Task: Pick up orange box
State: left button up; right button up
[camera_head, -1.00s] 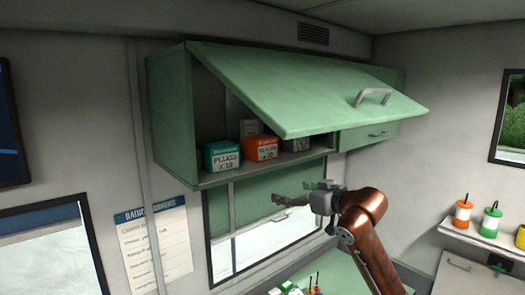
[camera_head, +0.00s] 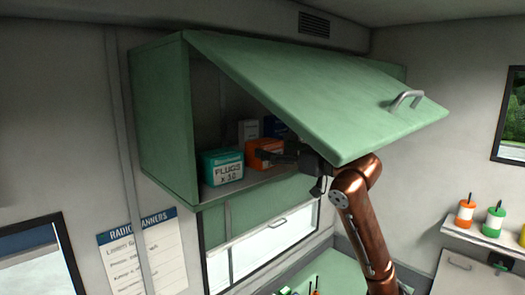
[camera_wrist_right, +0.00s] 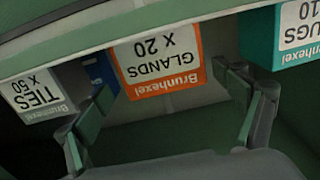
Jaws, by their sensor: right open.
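The orange box (camera_head: 264,151) stands on the shelf of the open green cabinet (camera_head: 165,120), right of the teal box. In the right wrist view the orange box (camera_wrist_right: 160,62) appears upside down, with a white label reading "Glands x 20". My right gripper (camera_head: 275,157) is at the cabinet opening, in front of the orange box and partly hiding it. In the right wrist view its two fingers (camera_wrist_right: 168,108) are spread wide, with the orange box beyond and between them. Nothing is between the fingertips. My left gripper is not in view.
A teal "Plugs" box (camera_head: 222,167) stands close on the left. A grey "Ties" box (camera_wrist_right: 38,96) and a blue box (camera_wrist_right: 102,72) show in the wrist view. The raised green door (camera_head: 320,90) slants over my right gripper.

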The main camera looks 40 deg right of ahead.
jog(key=w+p, duration=0.1)
jog(key=w, duration=0.1)
jog(key=w+a+p, duration=0.1)
jog(key=w, duration=0.1)
jog(key=shift+w, duration=0.35)
jog(key=c, duration=1.2)
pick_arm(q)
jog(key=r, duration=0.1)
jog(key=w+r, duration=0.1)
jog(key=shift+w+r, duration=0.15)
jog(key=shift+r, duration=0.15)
pick_arm(e)
jog(key=shift+c, duration=0.8)
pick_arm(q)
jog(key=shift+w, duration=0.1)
